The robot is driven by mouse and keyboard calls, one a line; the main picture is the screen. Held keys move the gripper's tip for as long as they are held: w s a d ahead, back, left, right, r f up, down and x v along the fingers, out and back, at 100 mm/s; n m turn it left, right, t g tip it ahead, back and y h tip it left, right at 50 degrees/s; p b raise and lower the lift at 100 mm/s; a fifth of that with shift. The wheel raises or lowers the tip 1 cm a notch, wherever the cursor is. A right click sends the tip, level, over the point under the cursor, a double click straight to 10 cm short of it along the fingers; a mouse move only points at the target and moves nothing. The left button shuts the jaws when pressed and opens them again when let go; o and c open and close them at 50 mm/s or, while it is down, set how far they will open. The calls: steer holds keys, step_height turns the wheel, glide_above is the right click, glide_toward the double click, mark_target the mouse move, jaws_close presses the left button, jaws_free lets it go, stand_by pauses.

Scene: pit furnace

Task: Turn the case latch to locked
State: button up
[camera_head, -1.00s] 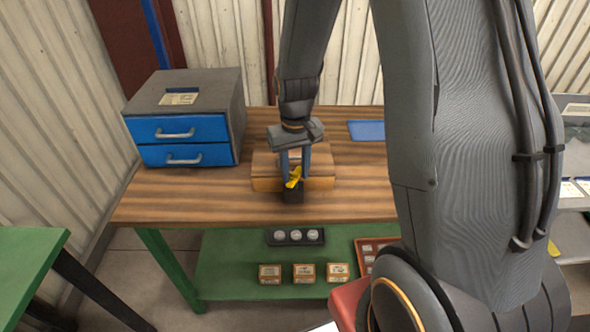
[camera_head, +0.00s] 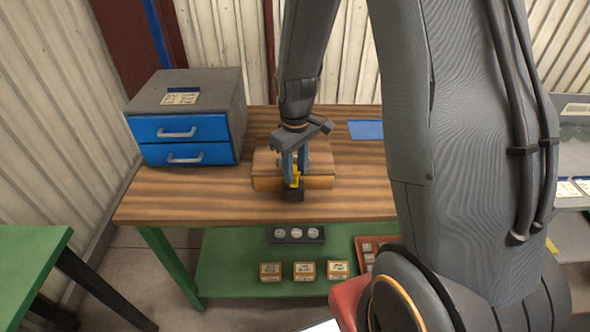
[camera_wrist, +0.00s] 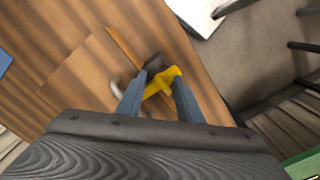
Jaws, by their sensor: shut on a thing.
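The case is a wooden box (camera_head: 265,183) on the bench, and it also shows in the wrist view (camera_wrist: 88,75). A yellow latch handle (camera_head: 295,180) sits on a dark block (camera_head: 292,195) at the front of the case. My gripper (camera_head: 294,177) points down from above and is shut on the yellow latch. In the wrist view the latch (camera_wrist: 160,83) lies between the two blue-grey fingers. The fingers hide part of the latch in the head view. I cannot read any locked mark.
A grey cabinet with blue drawers (camera_head: 180,128) stands at the left of the wooden bench (camera_head: 190,195). A blue sheet (camera_head: 366,130) lies behind right. The green lower shelf (camera_head: 230,262) holds several small boxes. The bench left of the case is clear.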

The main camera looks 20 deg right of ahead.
mark_target(295, 174)
steer(key=shift+w+d, duration=0.1)
steer(key=shift+w, duration=0.1)
steer(key=o, duration=0.9)
steer(key=shift+d, duration=0.1)
steer(key=shift+o, duration=0.2)
steer(key=shift+r, duration=0.2)
steer(key=shift+r+b, duration=1.05)
steer(key=shift+r, duration=2.65)
steer(key=s+f+m+b, duration=0.1)
steer(key=s+m+b, duration=0.1)
steer(key=s, duration=0.3)
steer(key=s+a+f+m+t+b, duration=0.1)
steer(key=s+f+m+b, duration=0.1)
steer(key=s, duration=0.4)
steer(key=shift+a+f+m, duration=0.2)
steer(key=shift+f+m, duration=0.05)
steer(key=shift+m, duration=0.55)
